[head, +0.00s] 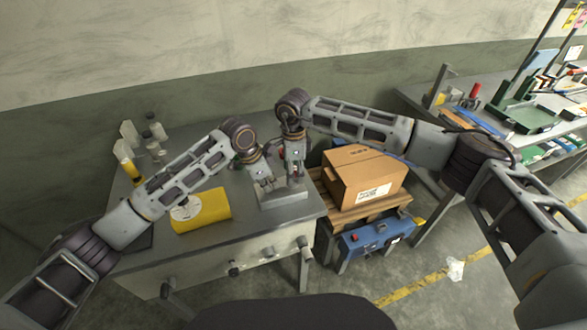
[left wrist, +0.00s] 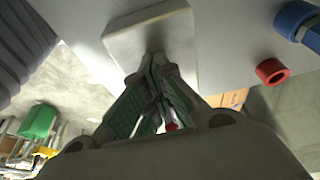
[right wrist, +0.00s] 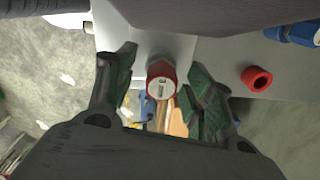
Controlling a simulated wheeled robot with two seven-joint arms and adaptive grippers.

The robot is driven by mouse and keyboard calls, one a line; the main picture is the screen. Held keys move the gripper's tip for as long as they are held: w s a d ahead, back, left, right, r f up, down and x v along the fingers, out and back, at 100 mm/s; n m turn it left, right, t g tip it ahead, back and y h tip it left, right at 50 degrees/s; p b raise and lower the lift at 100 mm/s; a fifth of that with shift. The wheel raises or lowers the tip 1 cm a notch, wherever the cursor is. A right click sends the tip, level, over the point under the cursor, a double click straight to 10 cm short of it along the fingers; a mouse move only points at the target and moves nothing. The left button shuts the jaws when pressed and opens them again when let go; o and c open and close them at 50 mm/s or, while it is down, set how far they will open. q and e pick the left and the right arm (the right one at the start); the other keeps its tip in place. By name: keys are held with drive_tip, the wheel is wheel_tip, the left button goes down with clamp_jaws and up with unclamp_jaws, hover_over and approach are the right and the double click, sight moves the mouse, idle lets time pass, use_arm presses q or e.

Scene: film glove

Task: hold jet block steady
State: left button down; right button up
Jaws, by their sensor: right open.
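The jet block is a pale grey block (head: 284,196) on the bench's front right part. It also shows behind the fingers in the left wrist view (left wrist: 122,42) and the right wrist view (right wrist: 178,45). My left gripper (head: 265,186) is low over its left part. In the left wrist view its fingertips (left wrist: 158,62) meet in front of the block, with nothing clear between them; contact is unclear. My right gripper (head: 297,178) is over the right part. In the right wrist view its fingers (right wrist: 160,75) stand apart, with a red cap with a pale face (right wrist: 161,82) between them.
A yellow piece (head: 203,208) lies left of the block on the grey bench (head: 235,240). Bottles (head: 152,135) stand at the back left. A cardboard box (head: 360,175) on a pallet is right of the bench. A red ring (right wrist: 257,78) lies beside the block.

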use_arm(q)
drive_tip(key=shift+s+a+f, duration=0.1)
drive_tip(key=shift+s+f, duration=0.05)
drive_tip(key=shift+f, duration=0.3)
use_arm(e)
drive_tip(key=c, duration=1.1)
drive_tip(key=shift+c, duration=0.2)
drive_tip(key=shift+r, duration=4.25)
use_arm(q)
drive_tip(key=shift+r, duration=0.15)
drive_tip(key=shift+w+r, duration=0.2)
drive_tip(key=shift+r, duration=0.45)
use_arm(e)
drive_tip(key=shift+w+f, duration=0.1)
use_arm(q)
drive_tip(key=shift+r, duration=2.05)
